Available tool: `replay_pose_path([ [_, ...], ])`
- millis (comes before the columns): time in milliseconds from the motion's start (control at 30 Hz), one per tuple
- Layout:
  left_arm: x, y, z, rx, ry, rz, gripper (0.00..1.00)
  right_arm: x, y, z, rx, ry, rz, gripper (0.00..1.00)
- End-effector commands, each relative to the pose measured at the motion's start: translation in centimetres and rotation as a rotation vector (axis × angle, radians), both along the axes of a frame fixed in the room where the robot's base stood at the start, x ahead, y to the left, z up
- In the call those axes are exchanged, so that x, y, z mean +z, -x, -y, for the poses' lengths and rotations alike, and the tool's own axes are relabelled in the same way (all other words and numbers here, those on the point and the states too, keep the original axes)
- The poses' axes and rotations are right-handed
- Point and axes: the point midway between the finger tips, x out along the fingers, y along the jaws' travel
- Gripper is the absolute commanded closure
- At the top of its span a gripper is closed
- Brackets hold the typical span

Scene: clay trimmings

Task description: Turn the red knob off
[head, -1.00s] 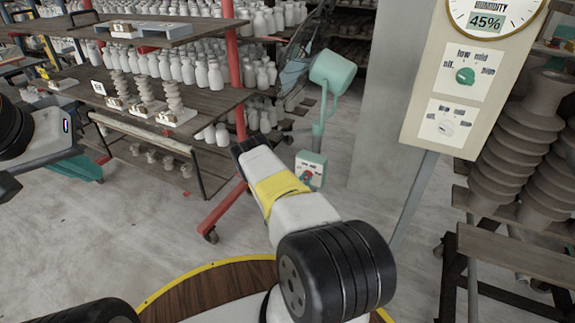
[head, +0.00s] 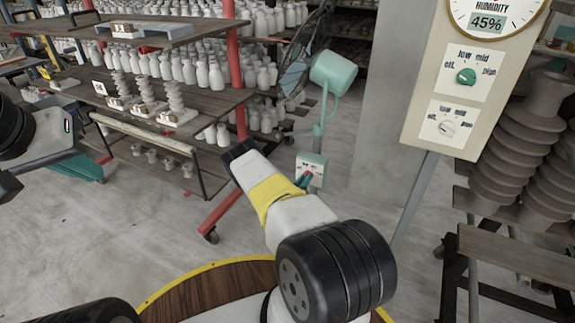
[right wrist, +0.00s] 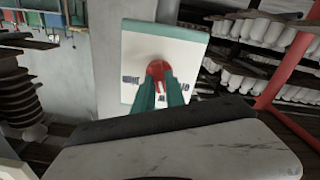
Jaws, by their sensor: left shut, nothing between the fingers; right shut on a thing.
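The red knob (right wrist: 158,70) sits on the white face of a small control box (right wrist: 135,45) with a teal edge. My right gripper (right wrist: 157,80) is shut on the knob, its green fingers on either side of it. In the head view the box (head: 318,163) stands below a teal bucket-like container, and the fingers and my right arm partly cover the knob. The labels around the knob are too small or covered to read. My left gripper (head: 88,167) is at the far left, shut and empty, well away from the box.
A panel (head: 425,90) with a humidity gauge, a green knob (head: 466,76) and a white knob (head: 446,128) stands at right. Racks of pale bottles (head: 215,75) fill the back left. A grey pillar (head: 375,120) stands behind the box. Bare floor lies at left.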

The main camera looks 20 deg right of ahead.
Motion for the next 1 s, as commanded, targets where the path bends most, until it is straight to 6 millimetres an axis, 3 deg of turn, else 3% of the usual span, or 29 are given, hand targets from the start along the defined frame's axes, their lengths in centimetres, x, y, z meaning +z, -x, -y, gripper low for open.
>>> replay_pose_path([
  [600, 0.00, 0.00, 0.00, 0.000, 0.000, 0.000, 1.00, -0.35, -0.11, -0.28, 0.003, 0.362, -0.429, 1.00],
  [1000, 0.00, 0.00, 0.00, 0.000, 0.000, 0.000, 1.00, -0.43, -0.11, -0.28, 0.002, 0.495, -0.586, 1.00],
])
